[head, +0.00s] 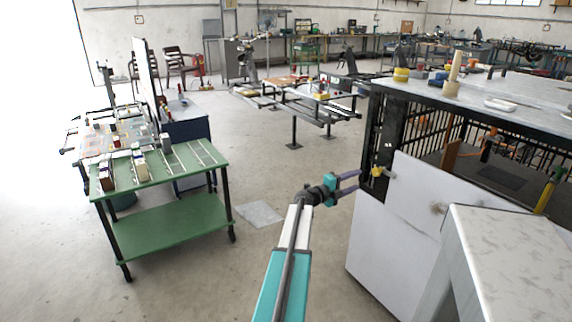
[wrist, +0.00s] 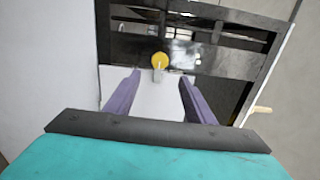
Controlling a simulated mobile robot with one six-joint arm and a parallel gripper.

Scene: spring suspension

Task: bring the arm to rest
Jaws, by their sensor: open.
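My gripper (head: 350,184) is at the end of my teal and white arm, in the middle of the head view, held in the air beside the dark-framed bench. Its two purple fingers are apart, with nothing between them. In the wrist view my gripper (wrist: 152,90) also shows open, facing a yellow knob (wrist: 159,60) on a small grey stem. The same yellow knob (head: 377,171) shows in the head view just past the fingertips. I cannot tell whether the fingers touch anything.
The bench with a black frame (head: 440,109) and white panels (head: 412,195) stands close on the right. A grey box (head: 515,250) is at the lower right. A green cart (head: 170,211) stands on the left. Open concrete floor (head: 270,160) lies between them.

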